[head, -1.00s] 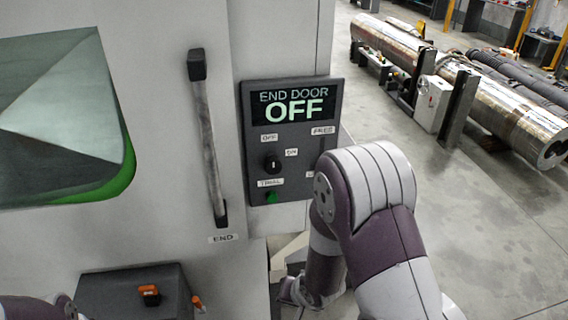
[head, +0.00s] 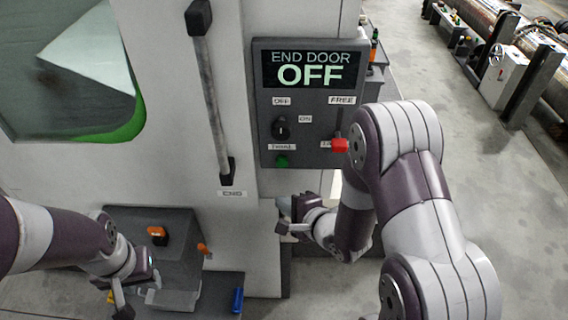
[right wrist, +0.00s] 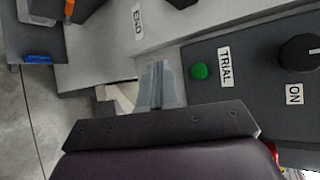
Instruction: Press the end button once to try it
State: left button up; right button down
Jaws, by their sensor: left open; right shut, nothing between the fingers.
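The dark END DOOR panel (head: 267,152) is on the front of the pale machine; its screen (head: 311,69) reads "END DOOR OFF". A small green button (head: 282,161) labelled TRIAL sits at its lower left; the button also shows in the right wrist view (right wrist: 200,71). Above it is a black knob (head: 281,128) marked OFF and ON. My right gripper (head: 283,229) is shut and empty, below the panel. In the right wrist view its fingertips (right wrist: 158,68) are left of the button, apart from it in the picture. My left gripper (head: 138,288) is open, at the lower left.
A red lever handle (head: 340,145) sits at the panel's lower right, near my right arm, its lower label partly hidden. A vertical door handle (head: 212,95) marked END is left of the panel. A grey box with an orange switch (head: 157,232) and a blue item (head: 237,301) are below.

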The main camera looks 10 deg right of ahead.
aim_at(282, 162)
jog(key=w+d, duration=0.2)
jog(key=w, duration=0.6)
jog(key=shift+w, duration=0.15)
jog(key=shift+r, duration=0.1)
dwell(1.8)
jog(key=shift+w+d, duration=0.1)
jog(key=shift+w, duration=0.3)
jog(key=shift+w+d+p, duration=0.15)
jog(key=shift+w+p, duration=0.15)
jog(key=shift+w, duration=0.3)
dwell(0.7)
jog(key=shift+s+a, duration=0.15)
jog(key=shift+s, duration=0.35)
jog(key=shift+s+a, duration=0.15)
jog(key=shift+s, duration=0.35)
